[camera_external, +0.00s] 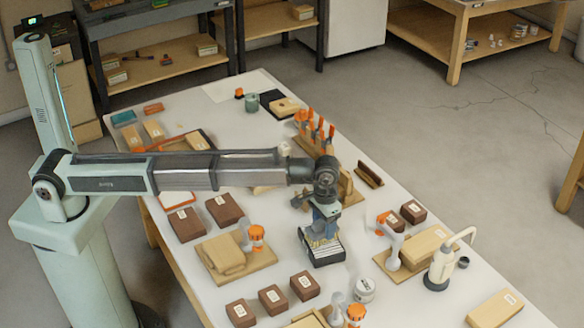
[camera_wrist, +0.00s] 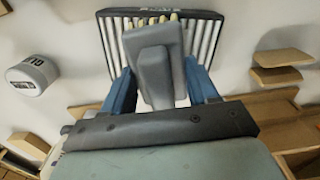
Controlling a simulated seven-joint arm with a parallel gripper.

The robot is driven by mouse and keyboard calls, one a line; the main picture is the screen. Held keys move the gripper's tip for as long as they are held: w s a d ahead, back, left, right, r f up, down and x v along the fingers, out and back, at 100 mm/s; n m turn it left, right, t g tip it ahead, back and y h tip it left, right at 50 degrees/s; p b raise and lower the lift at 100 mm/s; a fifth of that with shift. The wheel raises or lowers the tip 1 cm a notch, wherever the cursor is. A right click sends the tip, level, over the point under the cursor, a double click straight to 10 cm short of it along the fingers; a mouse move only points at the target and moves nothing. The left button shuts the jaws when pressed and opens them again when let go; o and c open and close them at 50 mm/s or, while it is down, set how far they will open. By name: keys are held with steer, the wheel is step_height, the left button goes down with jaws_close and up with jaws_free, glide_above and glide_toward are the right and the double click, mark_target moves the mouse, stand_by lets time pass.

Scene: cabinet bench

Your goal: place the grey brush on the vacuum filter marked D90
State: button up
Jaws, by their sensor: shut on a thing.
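My gripper (camera_external: 326,214) is shut on the grey brush (camera_wrist: 152,58), with its blue fingers on either side of the handle. Pale yellow bristle tips show at the brush's far end in the wrist view. The vacuum filter (camera_external: 327,258), a dark frame with white pleats, lies on the table right below my gripper. In the wrist view the filter (camera_wrist: 206,52) is behind and around the brush. A marking on its far rim is too small to read. I cannot tell whether the brush touches the pleats.
A white round can (camera_external: 364,290) stands in front and to the right of the filter. Brown boxes (camera_external: 272,299) and a wooden board (camera_external: 236,258) lie to the left. A wooden rack with orange-topped tools (camera_external: 315,135) stands behind. A cream pump bottle (camera_external: 440,265) is at right.

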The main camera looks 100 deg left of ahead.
steer(key=shift+f, duration=0.1)
steer(key=o, duration=1.1)
step_height(320, 180, up, 12)
